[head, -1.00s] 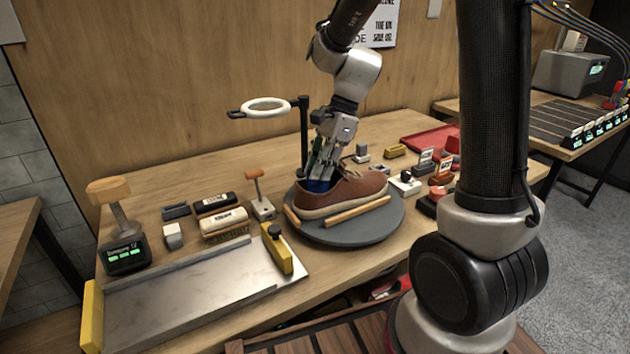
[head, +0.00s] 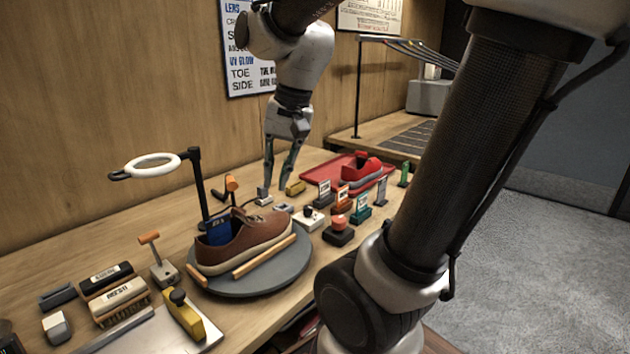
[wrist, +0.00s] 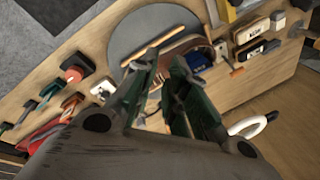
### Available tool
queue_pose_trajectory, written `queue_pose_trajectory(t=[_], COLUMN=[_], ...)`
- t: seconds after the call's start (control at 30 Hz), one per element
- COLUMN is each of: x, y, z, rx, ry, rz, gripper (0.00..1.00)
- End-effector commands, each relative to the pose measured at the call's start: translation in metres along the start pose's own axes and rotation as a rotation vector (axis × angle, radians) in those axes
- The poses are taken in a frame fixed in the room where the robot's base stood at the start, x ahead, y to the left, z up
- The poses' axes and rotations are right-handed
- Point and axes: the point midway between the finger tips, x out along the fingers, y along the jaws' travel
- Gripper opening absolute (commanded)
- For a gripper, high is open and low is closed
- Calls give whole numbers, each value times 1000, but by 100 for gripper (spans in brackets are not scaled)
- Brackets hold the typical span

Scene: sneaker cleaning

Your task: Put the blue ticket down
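The blue ticket (head: 217,231) stands upright in the opening of the brown shoe (head: 248,240), with pale marks on its face. The shoe rests on a round grey turntable (head: 262,280). In the wrist view the blue ticket (wrist: 199,60) shows at the shoe, beyond the fingers. My gripper (head: 276,186) is away from the ticket, behind and to the right of the shoe, pointing down over the table. Its fingers are apart with a gap between them, and I see nothing held. In the wrist view my gripper (wrist: 165,62) also shows separated green fingers.
A white ring on a black post (head: 196,180) stands behind the shoe. Small stands with tags (head: 341,200), a red button (head: 340,228) and a red tray (head: 315,173) are at the right. Brushes (head: 118,300) and a metal tray (head: 150,338) are at the left front.

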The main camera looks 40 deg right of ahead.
Motion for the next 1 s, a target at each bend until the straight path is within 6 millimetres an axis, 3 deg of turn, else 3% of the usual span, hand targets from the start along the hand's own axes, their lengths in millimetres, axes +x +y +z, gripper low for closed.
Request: queue_pose_trajectory(t=[0.1, 0.3, 1.0], x=[-14, -19, -19], y=[37, 72, 78], z=[22, 38, 41], rx=[-283, -579, -642], ry=[116, 223, 241], rz=[22, 79, 95], gripper=[14, 14, 14])
